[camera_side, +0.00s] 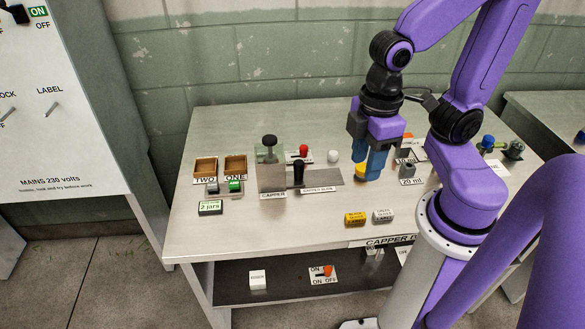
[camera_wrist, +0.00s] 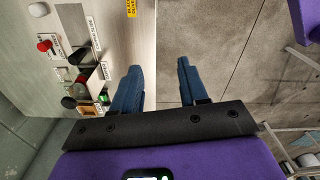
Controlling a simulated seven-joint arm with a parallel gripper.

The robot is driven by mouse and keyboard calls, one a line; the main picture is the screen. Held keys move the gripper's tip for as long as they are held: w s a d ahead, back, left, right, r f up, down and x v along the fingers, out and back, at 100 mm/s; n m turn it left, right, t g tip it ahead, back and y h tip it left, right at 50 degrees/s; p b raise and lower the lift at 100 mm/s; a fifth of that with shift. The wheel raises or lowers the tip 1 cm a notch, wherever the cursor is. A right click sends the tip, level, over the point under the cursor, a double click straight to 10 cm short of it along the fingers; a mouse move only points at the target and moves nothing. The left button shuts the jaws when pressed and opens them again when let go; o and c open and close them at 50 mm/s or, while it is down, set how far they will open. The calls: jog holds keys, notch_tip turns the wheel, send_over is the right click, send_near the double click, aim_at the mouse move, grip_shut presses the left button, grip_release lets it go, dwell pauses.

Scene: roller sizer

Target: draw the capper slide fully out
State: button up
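The capper (camera_side: 271,178), a grey block with a black knob on top, stands on the table. The capper slide (camera_side: 328,176) is a flat grey plate running right from it, with a black upright handle (camera_side: 298,173) close beside the capper. In the wrist view the slide plate (camera_wrist: 72,22) is at the upper left, with its dark handle (camera_wrist: 77,56) below. My gripper (camera_side: 368,172) has blue fingers and hangs right of the slide, apart from the handle. In the wrist view my gripper (camera_wrist: 157,65) is open and empty, over the table edge and floor.
A red knob (camera_side: 303,151) and a white ball (camera_side: 333,156) stand behind the slide. Wooden trays (camera_side: 205,168) are left of the capper. Yellow (camera_side: 355,219) and grey (camera_side: 383,216) labelled blocks lie near the front edge. The table left of these blocks is clear.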

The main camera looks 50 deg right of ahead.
jog(key=w+m, duration=0.3)
jog(key=w, duration=0.4)
jog(key=m, duration=0.8)
send_over(300, 162)
notch_tip(300, 162, down, 4)
notch_tip(300, 162, down, 17)
jog(key=shift+w+a, duration=0.1)
jog(key=shift+a, duration=0.05)
grip_shut()
